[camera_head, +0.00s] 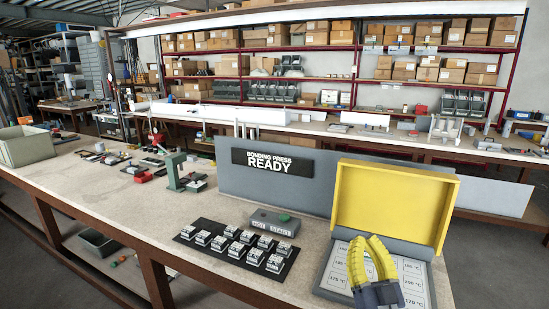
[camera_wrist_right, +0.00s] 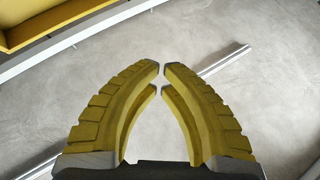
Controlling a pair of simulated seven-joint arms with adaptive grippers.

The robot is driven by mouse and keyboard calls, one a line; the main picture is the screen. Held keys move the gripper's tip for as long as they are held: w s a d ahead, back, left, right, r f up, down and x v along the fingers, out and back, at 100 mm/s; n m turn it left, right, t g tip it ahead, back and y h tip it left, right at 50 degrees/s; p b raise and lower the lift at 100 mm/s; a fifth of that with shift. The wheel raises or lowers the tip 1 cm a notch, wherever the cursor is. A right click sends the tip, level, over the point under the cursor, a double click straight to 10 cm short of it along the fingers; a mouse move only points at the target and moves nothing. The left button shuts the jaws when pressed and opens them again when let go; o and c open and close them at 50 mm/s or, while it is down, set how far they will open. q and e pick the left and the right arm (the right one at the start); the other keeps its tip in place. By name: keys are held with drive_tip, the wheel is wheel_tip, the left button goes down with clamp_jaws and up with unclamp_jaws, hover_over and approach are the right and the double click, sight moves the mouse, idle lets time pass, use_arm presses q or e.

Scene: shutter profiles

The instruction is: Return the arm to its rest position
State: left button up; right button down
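My right gripper (camera_head: 366,242) has two ribbed yellow fingers on a dark base. In the head view it is in front of the grey press base with white temperature labels (camera_head: 412,278), at the bottom right. In the right wrist view its fingertips (camera_wrist_right: 162,67) nearly meet, with a thin gap and nothing held between them. Grey floor shows beyond them. Whether the gripper touches the press is not clear. My left gripper is not in view.
The yellow press lid (camera_head: 395,203) stands raised behind the right gripper. A black mat with several small fixtures (camera_head: 236,247) and a start button box (camera_head: 274,222) lie to its left. A grey panel (camera_head: 300,185) reads "BONDING PRESS READY". A green clamp (camera_head: 174,172) stands farther left.

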drive_tip(key=s+a+f+n+g, duration=0.1)
drive_tip(key=s+f+n+g, duration=0.3)
drive_tip(key=f, duration=0.7)
drive_tip(key=s+f+n+g, duration=0.2)
drive_tip(key=s+f+g, duration=0.25)
drive_tip(key=f, duration=0.65)
drive_tip(key=s+d+f+g+h, duration=0.2)
drive_tip(key=s+d+f+g, duration=0.15)
drive_tip(key=s, duration=0.25)
drive_tip(key=s+d+f+n+g+h, duration=0.1)
drive_tip(key=s+d+f+g+h, duration=0.3)
drive_tip(key=s, duration=0.3)
drive_tip(key=s+d+f+g+h, duration=0.1)
drive_tip(key=s+d+f+g, duration=0.1)
drive_tip(key=s+d+f, duration=0.3)
drive_tip(key=s+a+f+g+y, duration=0.1)
drive_tip(key=s+a+f, duration=0.15)
drive_tip(key=f, duration=1.35)
drive_tip(key=s+a+f+g+y, duration=0.15)
drive_tip(key=a+f, duration=0.25)
drive_tip(key=f, duration=1.1)
drive_tip(key=s+f+m+g+y, duration=0.2)
drive_tip(key=s+f+m+g, duration=0.1)
drive_tip(key=s+f, duration=1.8)
drive_tip(key=shift+s, duration=0.35)
